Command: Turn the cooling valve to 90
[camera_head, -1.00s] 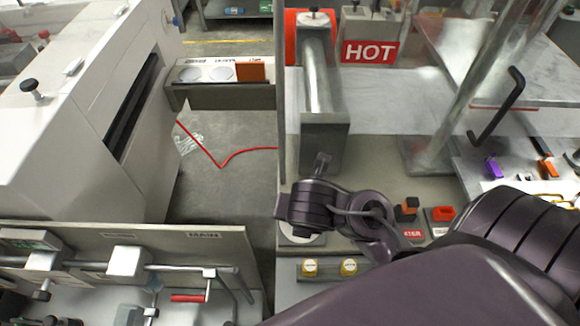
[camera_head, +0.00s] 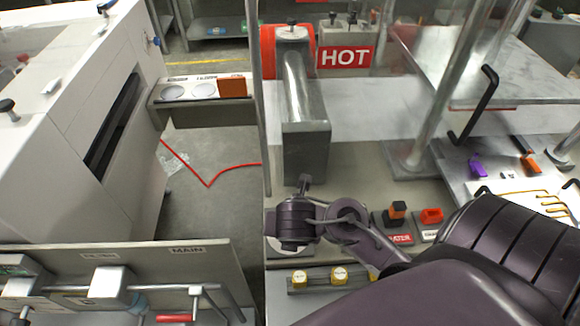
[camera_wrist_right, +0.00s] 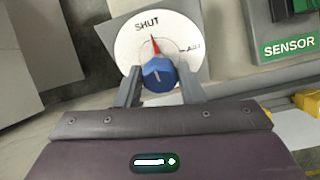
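A round white dial (camera_wrist_right: 128,40) marked SHUT shows in the right wrist view, with a blue knob (camera_wrist_right: 160,74) at its centre and a red pointer aimed close to the word SHUT. A second mark at the dial's right is too small to read surely. My right gripper (camera_wrist_right: 163,92) is open, with one finger on each side of the blue knob; small gaps seem to show beside it. In the head view my right wrist hides most of the dial (camera_head: 273,245), and its fingers cannot be made out. My left gripper is not in view.
A grey metal block (camera_head: 306,135) rises behind, near the HOT sign (camera_head: 345,57). A green SENSOR label (camera_wrist_right: 290,46) is close by.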

